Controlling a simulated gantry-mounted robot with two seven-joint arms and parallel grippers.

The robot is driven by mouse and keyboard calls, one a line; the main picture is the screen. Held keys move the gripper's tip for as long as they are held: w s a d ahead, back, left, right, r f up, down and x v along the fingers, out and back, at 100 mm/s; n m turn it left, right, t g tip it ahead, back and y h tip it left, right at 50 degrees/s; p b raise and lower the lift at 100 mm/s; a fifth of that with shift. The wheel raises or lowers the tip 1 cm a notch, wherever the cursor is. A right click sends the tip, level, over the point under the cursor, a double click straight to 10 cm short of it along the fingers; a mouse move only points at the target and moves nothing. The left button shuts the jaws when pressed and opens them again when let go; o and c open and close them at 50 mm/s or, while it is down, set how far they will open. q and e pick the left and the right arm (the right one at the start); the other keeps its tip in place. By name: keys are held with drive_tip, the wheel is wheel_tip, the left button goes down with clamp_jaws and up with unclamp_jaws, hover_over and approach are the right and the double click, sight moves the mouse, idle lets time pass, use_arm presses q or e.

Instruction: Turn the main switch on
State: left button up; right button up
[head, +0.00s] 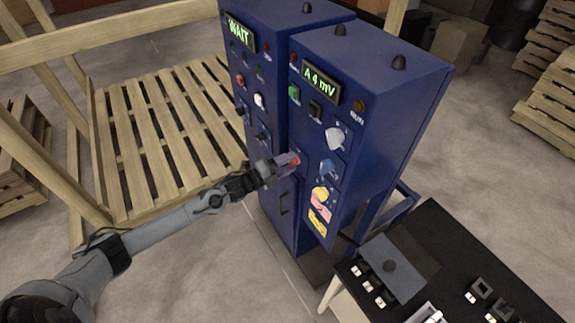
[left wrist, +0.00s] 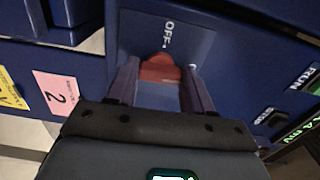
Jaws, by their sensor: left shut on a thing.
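The main switch is a red knob (left wrist: 162,68) on a blue plate marked "OFF" (left wrist: 168,36) on the cabinet front. My left gripper (head: 293,160) reaches in from the left and is at the knob, with a finger on each side of it. In the left wrist view the fingers (left wrist: 158,88) are around the red knob, shut on it. The fingers and gripper body hide part of the plate and its lettering. In the head view the knob is mostly hidden by the gripper. My right gripper is in neither view.
The blue cabinet (head: 385,85) has a display reading "A 4 mV" (head: 321,85), with a white knob (head: 336,138) below it. A neighbouring blue cabinet (head: 262,20) displays "WAIT". A dark table (head: 440,245) with a control box (head: 388,266) stands at lower right. Wooden pallets (head: 160,130) lie behind at left.

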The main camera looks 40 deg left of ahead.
use_arm(q)
drive_tip(key=shift+m, duration=0.3)
drive_tip(key=o, duration=1)
drive_tip(key=shift+o, duration=0.2)
drive_tip(key=shift+s, duration=0.1)
drive_tip(key=v, duration=1)
drive_tip(key=shift+s+p, duration=0.3)
drive_tip(key=shift+a, duration=0.15)
